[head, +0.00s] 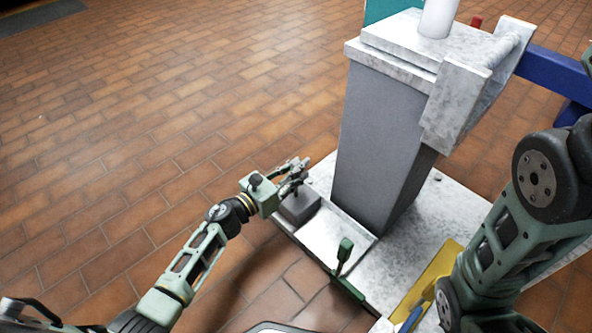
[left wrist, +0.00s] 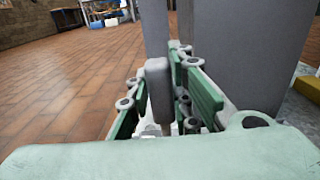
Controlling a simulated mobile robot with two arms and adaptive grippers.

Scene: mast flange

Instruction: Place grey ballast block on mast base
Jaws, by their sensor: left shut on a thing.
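The grey ballast block (head: 300,207) is at the left corner of the pale mast base (head: 420,232), beside the tall grey mast column (head: 380,140). It looks level and low over a shallow tray area. I cannot tell if it rests fully on the surface. My left gripper (head: 297,175) is directly above the block, shut on its upper part. In the left wrist view a grey upright piece (left wrist: 158,82) of the block sits between the fingers of my left gripper (left wrist: 165,100). My right arm comes in at the right, but its gripper does not show.
A green upright lever (head: 344,250) stands at the front edge of the base. A yellow piece (head: 428,283) lies on the base near my right arm. A pale bracket (head: 470,95) and a blue beam (head: 555,72) are at the upper right. The tiled floor at left is clear.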

